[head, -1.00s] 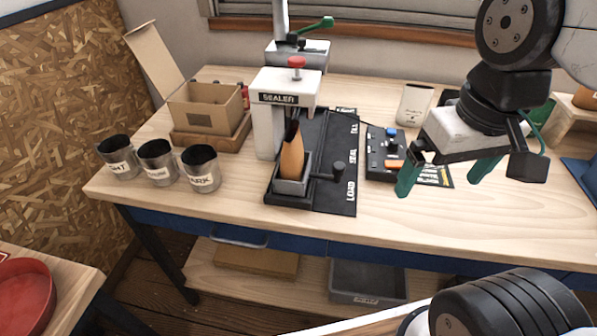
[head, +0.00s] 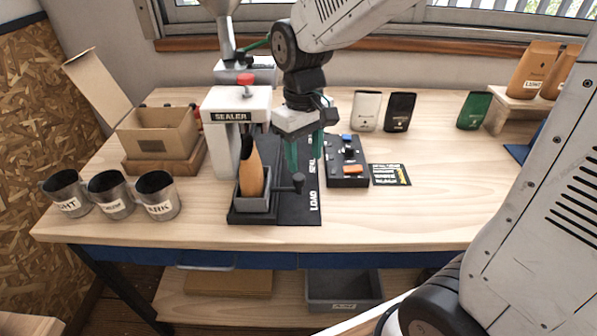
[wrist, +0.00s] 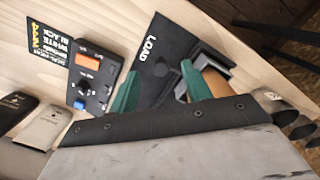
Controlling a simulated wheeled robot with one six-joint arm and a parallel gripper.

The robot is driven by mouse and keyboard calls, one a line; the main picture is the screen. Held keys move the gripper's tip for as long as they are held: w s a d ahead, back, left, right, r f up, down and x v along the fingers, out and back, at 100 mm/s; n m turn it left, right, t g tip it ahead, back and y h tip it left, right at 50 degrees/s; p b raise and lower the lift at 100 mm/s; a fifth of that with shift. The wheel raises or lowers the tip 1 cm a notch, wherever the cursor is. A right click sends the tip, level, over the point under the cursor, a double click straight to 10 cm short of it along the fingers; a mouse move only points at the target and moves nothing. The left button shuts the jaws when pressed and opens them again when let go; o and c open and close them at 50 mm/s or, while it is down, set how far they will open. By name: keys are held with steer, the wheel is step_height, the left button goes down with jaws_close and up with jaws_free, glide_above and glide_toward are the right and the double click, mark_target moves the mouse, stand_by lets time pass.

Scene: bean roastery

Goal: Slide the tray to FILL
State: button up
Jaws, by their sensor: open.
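The tray (head: 256,203) is a small grey box at the LOAD end of a black track (head: 301,208). A brown bag (head: 251,172) stands upright in it. A dark knob handle (head: 298,183) sticks out from the tray's right side. My gripper (head: 304,158) is open above the track, behind the knob in the head view, with green fingers pointing down. In the wrist view the open fingers (wrist: 160,90) hang over the track near the LOAD label, with part of the bag (wrist: 215,82) beside the right finger. The FILL label is hidden behind my gripper.
The white sealer (head: 236,115) stands left of the track. A control box (head: 347,175) with buttons sits close on the right. Several labelled metal cups (head: 111,196) and an open cardboard box (head: 157,137) are at left. The bench's right front is clear.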

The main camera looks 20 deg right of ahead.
mark_target(299, 176)
steer(key=shift+w+a+r+n+t, duration=0.1)
steer(key=shift+w+n+t, duration=0.05)
steer(key=shift+w, duration=0.4)
steer(key=shift+w+a+r+n+t, duration=0.1)
steer(key=shift+w+n+t, duration=0.05)
steer(key=shift+w, duration=0.4)
steer(key=shift+f, duration=0.15)
step_height(299, 176, down, 7)
steer(key=shift+f, duration=0.2)
